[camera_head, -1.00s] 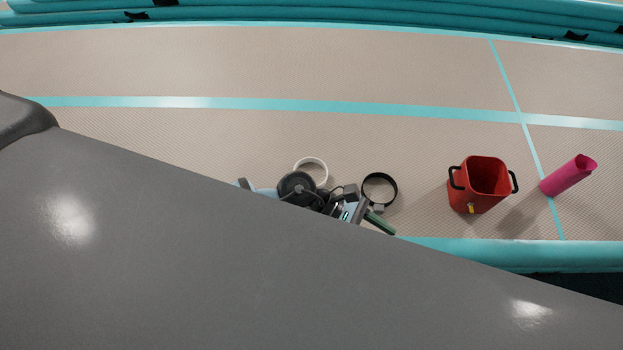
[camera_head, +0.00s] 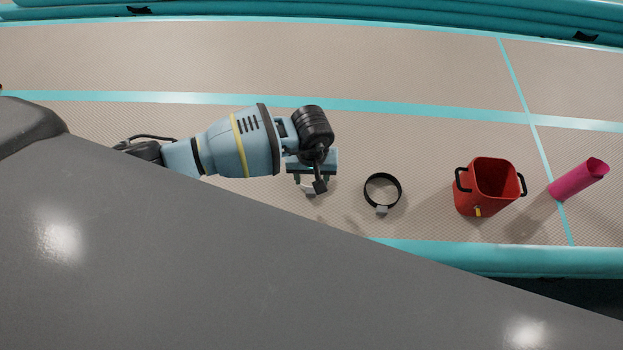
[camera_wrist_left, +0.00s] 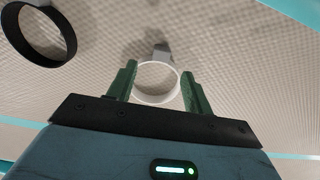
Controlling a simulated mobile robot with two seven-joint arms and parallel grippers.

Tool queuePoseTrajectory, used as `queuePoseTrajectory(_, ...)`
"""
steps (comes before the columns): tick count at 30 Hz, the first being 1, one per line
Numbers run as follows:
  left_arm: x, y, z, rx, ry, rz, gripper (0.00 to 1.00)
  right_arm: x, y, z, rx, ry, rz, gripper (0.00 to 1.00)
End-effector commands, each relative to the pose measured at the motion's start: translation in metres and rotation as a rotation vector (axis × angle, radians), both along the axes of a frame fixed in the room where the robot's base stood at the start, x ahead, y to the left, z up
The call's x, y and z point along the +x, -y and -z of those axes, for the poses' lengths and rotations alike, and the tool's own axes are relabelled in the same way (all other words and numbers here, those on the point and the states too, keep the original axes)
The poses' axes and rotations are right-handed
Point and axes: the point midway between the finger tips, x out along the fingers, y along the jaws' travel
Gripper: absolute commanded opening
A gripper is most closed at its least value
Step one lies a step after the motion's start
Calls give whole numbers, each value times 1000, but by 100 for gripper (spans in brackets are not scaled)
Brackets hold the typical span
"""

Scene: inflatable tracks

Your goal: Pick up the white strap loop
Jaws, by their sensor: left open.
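The white strap loop (camera_wrist_left: 157,83) shows in the left wrist view, lying on the tan mat with a grey buckle at its far side. In the head view only a small pale part (camera_head: 308,188) of it shows below my left gripper, and the rest is hidden. My left gripper (camera_head: 309,184) is open above the loop. In the left wrist view its two green fingers (camera_wrist_left: 157,84) stand on either side of the loop. I cannot tell whether they touch it. My right gripper is not in view.
A black strap loop (camera_head: 382,190) lies right of my left gripper, and it also shows in the left wrist view (camera_wrist_left: 38,52). A red bucket (camera_head: 486,188) and a magenta tube (camera_head: 578,180) are farther right. The mat (camera_head: 420,75) behind is clear.

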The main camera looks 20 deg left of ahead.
Motion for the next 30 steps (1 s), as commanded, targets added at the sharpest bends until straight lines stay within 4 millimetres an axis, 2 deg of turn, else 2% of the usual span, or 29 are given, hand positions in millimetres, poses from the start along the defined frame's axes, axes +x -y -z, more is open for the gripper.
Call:
queuePoseTrajectory(8,-2,0,13,-2,-2,-2,51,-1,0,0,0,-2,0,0)
queuePoseTrajectory(18,-5,-1,56,-3,-2,-2,51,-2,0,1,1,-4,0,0)
queuePoseTrajectory(27,-4,-1,59,-3,1,-1,51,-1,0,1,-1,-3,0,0)
queuePoseTrajectory(30,-4,-1,59,-3,1,-1,38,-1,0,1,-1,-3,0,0)
